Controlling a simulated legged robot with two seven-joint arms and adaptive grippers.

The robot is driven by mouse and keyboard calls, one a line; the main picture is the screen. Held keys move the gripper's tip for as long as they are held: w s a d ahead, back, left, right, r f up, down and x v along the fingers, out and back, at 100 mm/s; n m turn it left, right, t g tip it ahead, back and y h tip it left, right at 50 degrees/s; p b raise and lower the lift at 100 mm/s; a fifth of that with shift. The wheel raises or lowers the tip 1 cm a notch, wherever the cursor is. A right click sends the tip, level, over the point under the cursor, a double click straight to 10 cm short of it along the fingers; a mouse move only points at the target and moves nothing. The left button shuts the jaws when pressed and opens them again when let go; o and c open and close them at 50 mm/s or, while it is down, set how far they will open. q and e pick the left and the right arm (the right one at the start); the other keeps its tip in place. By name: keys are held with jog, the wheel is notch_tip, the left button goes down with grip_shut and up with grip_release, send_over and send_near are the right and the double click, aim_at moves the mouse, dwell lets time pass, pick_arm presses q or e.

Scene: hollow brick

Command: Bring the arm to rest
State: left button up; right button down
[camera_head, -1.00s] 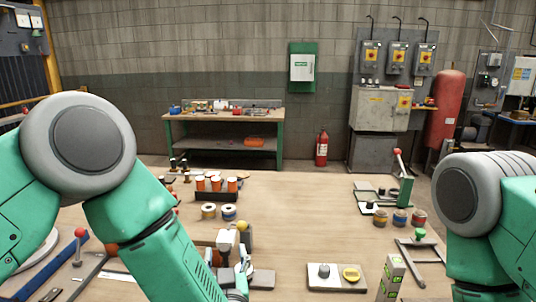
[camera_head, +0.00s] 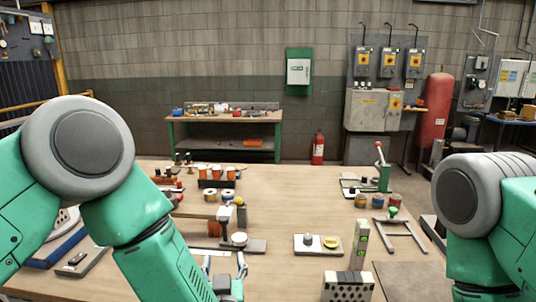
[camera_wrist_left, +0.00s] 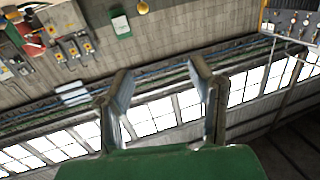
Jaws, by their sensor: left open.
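My left arm comes in from the left in the head view. Its gripper (camera_head: 225,262) is low in the middle of that view, fingers apart and empty, over the near part of the workbench (camera_head: 290,195). In the left wrist view the two fingers (camera_wrist_left: 160,74) are spread with nothing between them. Behind them are the wall and windows, tilted. My right arm shows at the right edge of the head view; its gripper is out of view.
A block with dark holes (camera_head: 348,286) stands at the near edge, right of the left gripper. Several spools and small fixtures stand farther back.

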pick_arm(q)
jog(key=s+a+f+m+g+h+b, duration=0.1)
jog(key=s+a+f+g+b, duration=0.15)
jog(key=f, duration=0.55)
jog(key=s+a+f+m+g+h+b, duration=0.1)
jog(key=s+a+f+g, duration=0.2)
jog(key=f, duration=0.4)
jog(key=s+a+f+m+g+h+b, duration=0.1)
jog(key=s+a+f+g+b, duration=0.1)
jog(key=s+f, duration=0.45)
jog(key=s+a+f+g+b, duration=0.2)
jog(key=s+a+f+g, duration=0.2)
jog(key=s, duration=0.6)
jog(key=s+a+f+g+b, duration=0.1)
jog(key=s+a+f+g, duration=0.4)
jog(key=s, duration=0.6)
notch_tip(320, 180, down, 3)
jog(key=shift+a+r+n+y+b, duration=0.1)
jog(key=shift+a+n+y+b, duration=0.25)
jog(key=shift+a, duration=0.9)
jog(key=shift+w, duration=0.2)
